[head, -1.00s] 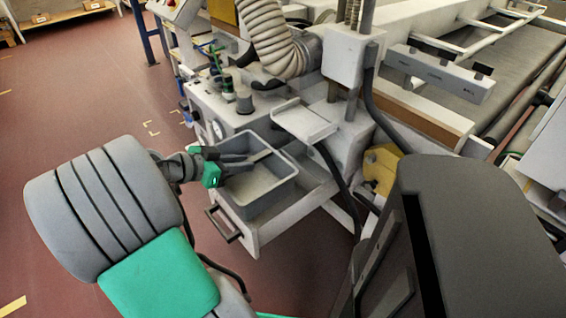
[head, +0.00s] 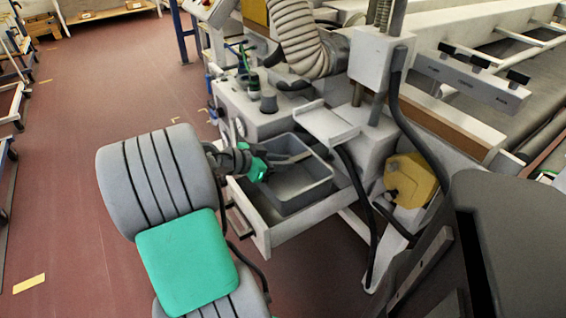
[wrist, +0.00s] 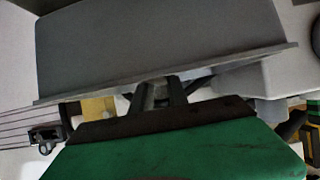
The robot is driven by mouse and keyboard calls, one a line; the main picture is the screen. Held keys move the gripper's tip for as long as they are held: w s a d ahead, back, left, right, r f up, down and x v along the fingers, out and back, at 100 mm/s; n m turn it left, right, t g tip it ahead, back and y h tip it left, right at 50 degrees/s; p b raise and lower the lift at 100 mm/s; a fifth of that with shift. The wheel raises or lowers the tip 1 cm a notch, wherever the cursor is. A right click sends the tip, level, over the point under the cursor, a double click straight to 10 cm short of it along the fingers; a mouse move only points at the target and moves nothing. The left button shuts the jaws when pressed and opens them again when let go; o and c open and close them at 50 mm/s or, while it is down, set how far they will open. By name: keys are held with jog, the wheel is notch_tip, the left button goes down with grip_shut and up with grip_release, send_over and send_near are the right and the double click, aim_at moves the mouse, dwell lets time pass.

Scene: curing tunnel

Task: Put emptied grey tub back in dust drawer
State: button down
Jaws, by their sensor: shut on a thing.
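The grey tub (head: 318,192) is an open, roughly upright box with no contents visible, at the drawer in the head view. My gripper (head: 290,159) reaches in from the left and is shut on the tub's rim. The wrist view shows the tub's wall (wrist: 160,40) and its rim close up, with my fingers (wrist: 160,94) at that rim. The dust drawer (head: 262,238) is pulled out, with a dark handle on its front. The tub's lower part is within or just over the drawer; whether it rests on the drawer floor cannot be told.
A white shelf-like plate (head: 330,122) on the machine stands close behind and above the tub. A ribbed hose (head: 300,45) hangs above. A yellow unit (head: 410,180) and black cables are at right.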

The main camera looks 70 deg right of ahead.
jog(key=shift+f, duration=0.35)
jog(key=shift+r, duration=0.1)
jog(key=c, duration=1.3)
grip_release()
